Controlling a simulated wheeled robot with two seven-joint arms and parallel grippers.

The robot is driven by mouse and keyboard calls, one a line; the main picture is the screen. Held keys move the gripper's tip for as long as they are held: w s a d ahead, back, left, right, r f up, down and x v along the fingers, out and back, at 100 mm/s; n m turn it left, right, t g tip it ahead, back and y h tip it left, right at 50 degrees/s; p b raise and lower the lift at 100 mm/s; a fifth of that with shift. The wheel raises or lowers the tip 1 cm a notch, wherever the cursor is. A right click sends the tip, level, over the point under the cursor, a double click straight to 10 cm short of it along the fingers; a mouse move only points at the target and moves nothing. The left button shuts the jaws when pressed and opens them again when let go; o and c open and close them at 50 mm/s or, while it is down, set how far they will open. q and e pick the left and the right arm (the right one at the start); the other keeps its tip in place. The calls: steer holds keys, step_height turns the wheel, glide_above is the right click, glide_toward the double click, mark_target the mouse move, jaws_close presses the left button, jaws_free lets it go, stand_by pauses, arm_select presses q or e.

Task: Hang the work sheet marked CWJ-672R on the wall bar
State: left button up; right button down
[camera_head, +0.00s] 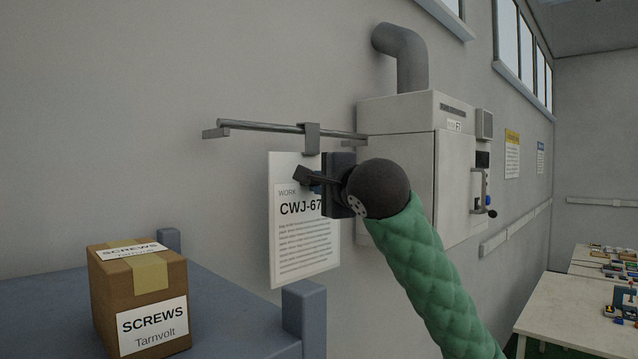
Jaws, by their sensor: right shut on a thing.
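The white work sheet (288,245) hangs upright just below the wall bar (270,127). Its print reads "WORK" and "CWJ-67"; the rest of the mark is hidden behind my right gripper. A grey hook (311,138) at the sheet's top edge overlaps the bar near its right part. I cannot tell whether the hook rests on the bar or is in front of it. My right gripper (308,178) is shut on the work sheet near its upper right. My left gripper is not in view.
A cardboard box marked SCREWS (140,295) stands on a blue-grey surface (235,315) at lower left. A grey wall cabinet (400,155) with a pipe is close behind my right wrist. White benches (565,310) with small parts are at far right. The wall left of the bar is clear.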

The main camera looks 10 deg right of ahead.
steer(key=c, duration=1.3)
jaws_free()
steer(key=shift+c, duration=0.2)
